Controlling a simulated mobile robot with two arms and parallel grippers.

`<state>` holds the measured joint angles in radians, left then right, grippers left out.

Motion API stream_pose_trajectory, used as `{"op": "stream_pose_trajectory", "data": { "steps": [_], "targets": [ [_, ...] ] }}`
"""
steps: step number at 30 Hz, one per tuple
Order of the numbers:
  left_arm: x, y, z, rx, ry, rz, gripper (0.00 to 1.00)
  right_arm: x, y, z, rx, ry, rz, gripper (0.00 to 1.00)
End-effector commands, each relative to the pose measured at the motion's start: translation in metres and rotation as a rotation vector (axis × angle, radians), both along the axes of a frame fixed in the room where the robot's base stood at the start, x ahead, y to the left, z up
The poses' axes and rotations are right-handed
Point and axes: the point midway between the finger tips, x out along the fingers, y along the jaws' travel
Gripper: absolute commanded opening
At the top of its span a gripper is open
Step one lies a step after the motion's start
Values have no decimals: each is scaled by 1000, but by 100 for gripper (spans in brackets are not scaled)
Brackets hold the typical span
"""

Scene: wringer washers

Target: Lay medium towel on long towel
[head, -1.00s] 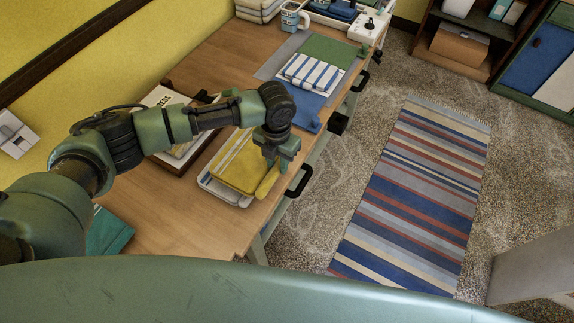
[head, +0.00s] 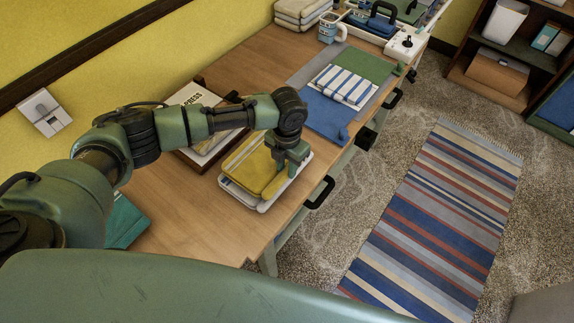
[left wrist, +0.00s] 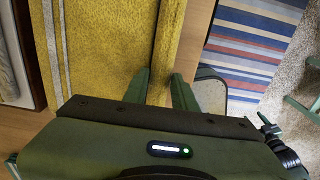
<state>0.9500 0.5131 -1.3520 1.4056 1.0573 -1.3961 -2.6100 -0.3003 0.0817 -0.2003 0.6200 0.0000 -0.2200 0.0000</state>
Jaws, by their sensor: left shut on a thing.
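In the left wrist view, the fingers (left wrist: 160,88) are shut on a yellow edge of the towel (left wrist: 100,50). Further back on the table, a blue cloth (head: 325,113) and a green cloth (head: 365,65) lie on a grey mat (head: 310,68), with a white-and-blue striped cloth (head: 343,86) on top. I cannot tell which is called medium or long. My right gripper is not in view.
A box with a printed book (head: 190,98) stands left of the tray. A teal item (head: 125,222) lies at the near left. A mug (head: 331,28) and folded cloths (head: 300,12) stand at the back. A striped rug (head: 440,210) covers the floor at right.

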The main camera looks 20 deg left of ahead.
Motion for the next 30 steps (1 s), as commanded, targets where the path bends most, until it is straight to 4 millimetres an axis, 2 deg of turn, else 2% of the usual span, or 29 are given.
{"op": "stream_pose_trajectory", "data": {
  "steps": [11,26,27,29,30],
  "targets": [
    [0,0,0,0,-1,0,0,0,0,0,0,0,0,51],
    [0,0,-10,1,0,0,0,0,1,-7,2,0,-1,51],
    [0,0,-9,1,0,0,38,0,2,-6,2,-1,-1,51],
    [0,0,-9,1,0,0,52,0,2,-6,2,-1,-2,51],
    [0,0,-9,1,0,0,52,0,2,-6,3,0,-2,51]
  ]
}}
